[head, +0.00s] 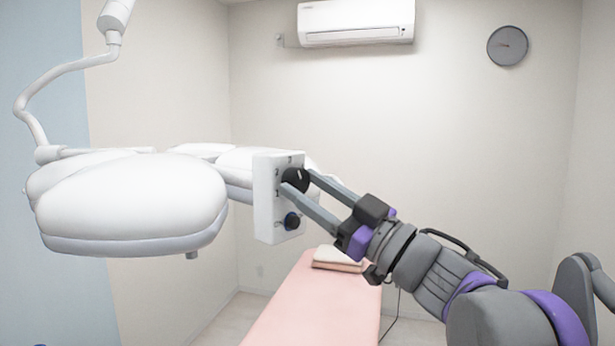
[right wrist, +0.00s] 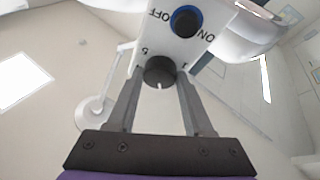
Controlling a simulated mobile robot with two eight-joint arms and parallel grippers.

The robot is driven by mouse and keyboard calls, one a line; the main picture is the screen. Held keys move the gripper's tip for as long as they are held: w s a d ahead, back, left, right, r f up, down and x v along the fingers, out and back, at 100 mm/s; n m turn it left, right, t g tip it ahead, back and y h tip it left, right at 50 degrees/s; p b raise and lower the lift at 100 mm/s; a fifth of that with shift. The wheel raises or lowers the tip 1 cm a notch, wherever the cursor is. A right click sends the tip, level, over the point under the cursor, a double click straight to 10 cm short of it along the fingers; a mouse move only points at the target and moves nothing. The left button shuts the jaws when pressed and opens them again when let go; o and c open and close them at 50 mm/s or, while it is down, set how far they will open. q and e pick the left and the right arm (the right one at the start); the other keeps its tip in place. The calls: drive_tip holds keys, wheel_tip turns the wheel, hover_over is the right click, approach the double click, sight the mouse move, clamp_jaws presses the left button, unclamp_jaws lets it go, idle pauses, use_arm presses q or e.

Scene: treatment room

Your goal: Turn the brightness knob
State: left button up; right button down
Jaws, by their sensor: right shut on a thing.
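The brightness knob (head: 296,180) is a round black dial with a white pointer mark, on the white control box (head: 265,215) of the surgical lamp (head: 130,205). It also shows in the right wrist view (right wrist: 159,72), near printed numbers. My right gripper (head: 300,182) is shut on the knob, one finger on each side of it; its fingers show in the right wrist view (right wrist: 158,80). Below the knob in the head view is a black on/off switch with a blue ring (head: 292,221); it shows beyond the knob in the right wrist view (right wrist: 187,21). My left gripper is not in view.
A pink treatment bed (head: 315,305) with folded towels (head: 338,259) stands below the lamp. The lamp hangs from a curved white arm (head: 25,105) at left. An air conditioner (head: 356,23) and a clock (head: 508,46) are on the walls. The space right of the box holds my right arm.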

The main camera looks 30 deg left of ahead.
drive_tip(key=shift+w+r+n+g, duration=0.2)
drive_tip(key=shift+n+g, duration=0.2)
drive_tip(key=shift+n, duration=0.4)
drive_tip(key=n, duration=0.1)
drive_tip(key=n+g, duration=0.1)
drive_tip(key=shift+w+f+n+g, duration=0.1)
drive_tip(key=shift+w+n+g, duration=0.05)
drive_tip(key=shift+n+g, duration=0.15)
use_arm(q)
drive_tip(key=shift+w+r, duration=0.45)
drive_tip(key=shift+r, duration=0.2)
use_arm(e)
drive_tip(key=shift+n+g+h, duration=0.25)
drive_tip(key=shift+n+g, duration=0.3)
drive_tip(key=shift+n, duration=0.75)
drive_tip(key=shift+n+g+h, duration=0.25)
drive_tip(key=shift+n+g, duration=0.3)
drive_tip(key=shift+n, duration=0.75)
drive_tip(key=shift+c, duration=1.5)
unclamp_jaws()
